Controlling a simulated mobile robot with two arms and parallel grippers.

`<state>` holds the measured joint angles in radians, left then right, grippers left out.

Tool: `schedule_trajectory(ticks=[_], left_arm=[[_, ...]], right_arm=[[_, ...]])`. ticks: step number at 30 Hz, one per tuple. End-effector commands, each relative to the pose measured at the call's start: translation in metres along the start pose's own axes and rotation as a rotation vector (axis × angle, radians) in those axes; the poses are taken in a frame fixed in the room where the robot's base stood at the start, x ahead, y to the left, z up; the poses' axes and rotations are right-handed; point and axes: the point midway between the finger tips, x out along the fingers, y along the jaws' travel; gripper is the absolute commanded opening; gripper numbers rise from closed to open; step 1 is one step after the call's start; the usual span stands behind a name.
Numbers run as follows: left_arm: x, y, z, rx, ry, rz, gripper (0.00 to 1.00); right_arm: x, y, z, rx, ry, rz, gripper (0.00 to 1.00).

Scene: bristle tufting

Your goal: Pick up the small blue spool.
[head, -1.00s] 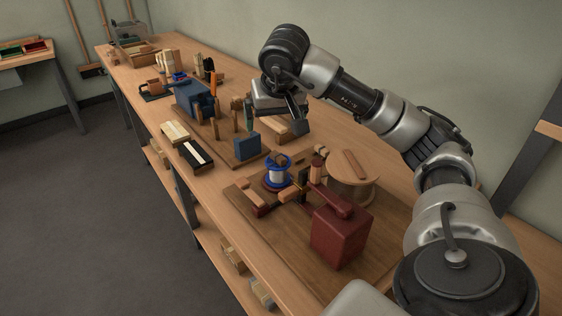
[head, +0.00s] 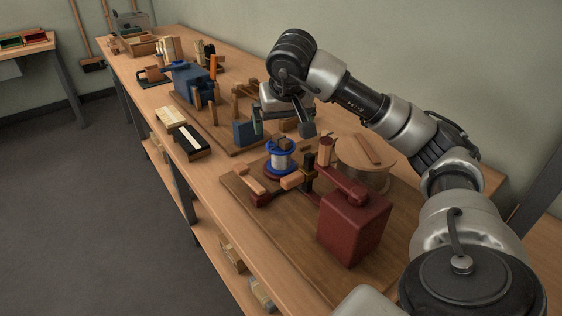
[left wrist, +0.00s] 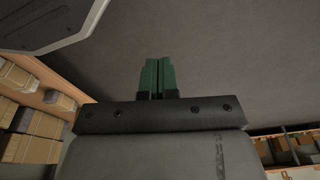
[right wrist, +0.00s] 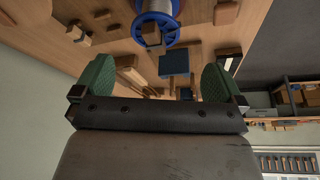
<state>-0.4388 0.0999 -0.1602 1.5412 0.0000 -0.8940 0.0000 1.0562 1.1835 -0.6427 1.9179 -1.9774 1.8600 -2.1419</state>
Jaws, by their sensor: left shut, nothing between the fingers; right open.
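The small blue spool (head: 281,159), with blue rims and a pale wound middle, stands upright on the near wooden board, beside the red device. It also shows at the top edge of the right wrist view (right wrist: 158,7), partly cut off. My right gripper (head: 283,125) is open and empty, just beyond and above the spool in the head view. Its green fingers are spread wide in the right wrist view (right wrist: 160,80). My left gripper (left wrist: 159,75) is shut and empty over the grey floor, outside the head view.
A red block-like device (head: 353,228) with an arm stands on the near board (head: 300,240). A large wooden reel (head: 364,152) stands right of the spool. A blue block (head: 246,132) and wooden posts stand behind it. The wall lies along the far side of the bench.

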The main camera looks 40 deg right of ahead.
Motion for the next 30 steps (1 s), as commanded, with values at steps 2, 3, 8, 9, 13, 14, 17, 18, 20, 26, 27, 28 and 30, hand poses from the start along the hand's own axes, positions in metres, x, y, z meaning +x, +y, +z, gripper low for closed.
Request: schedule_trajectory(ticks=[2, 3, 8, 9, 13, 14, 17, 18, 20, 26, 27, 28, 30], left_arm=[[-0.005, -0.001, -0.005, -0.001, 0.006, -0.001, 0.0], [-0.009, -0.001, -0.008, -0.001, 0.009, -0.001, 0.0], [-0.019, -0.001, -0.016, -0.003, 0.015, -0.002, 0.0], [-0.021, -0.001, -0.017, -0.003, 0.016, -0.002, 0.0], [-0.026, -0.002, -0.02, -0.003, 0.019, -0.002, 0.0], [-0.028, -0.002, -0.021, -0.004, 0.021, -0.003, 0.0], [-0.037, -0.002, -0.027, -0.005, 0.028, -0.003, 0.0], [-0.041, -0.002, -0.029, -0.005, 0.031, -0.004, 0.0], [-0.045, -0.002, -0.031, -0.006, 0.032, -0.004, 0.0], [-0.054, -0.003, -0.035, -0.006, 0.035, -0.005, 0.0], [-0.054, -0.003, -0.035, -0.006, 0.035, -0.005, 0.0], [-0.054, -0.003, -0.035, -0.006, 0.035, -0.005, 0.0], [-0.054, -0.003, -0.035, -0.006, 0.035, -0.005, 0.0]], right_arm=[[0.015, 0.0, 0.001, -0.001, -0.004, 0.001, 1.0], [0.022, 0.0, 0.002, -0.001, -0.005, 0.002, 1.0], [0.043, 0.0, 0.001, 0.0, -0.003, 0.0, 1.0], [0.045, 0.0, 0.001, -0.001, -0.002, 0.0, 1.0], [0.055, 0.002, 0.001, 0.0, -0.002, 0.0, 1.0], [0.059, 0.002, 0.001, 0.0, -0.003, 0.001, 1.0], [0.075, 0.005, 0.002, 0.001, -0.005, 0.001, 1.0], [0.081, 0.007, 0.002, 0.001, -0.004, 0.002, 1.0], [0.089, 0.007, 0.001, 0.0, -0.003, 0.0, 1.0], [0.1, 0.007, 0.001, 0.0, -0.001, -0.001, 1.0], [0.1, 0.007, 0.0, 0.0, -0.001, -0.001, 1.0], [0.1, 0.007, 0.0, 0.0, 0.0, -0.001, 1.0], [0.1, 0.007, 0.0, 0.0, -0.001, -0.001, 1.0]])
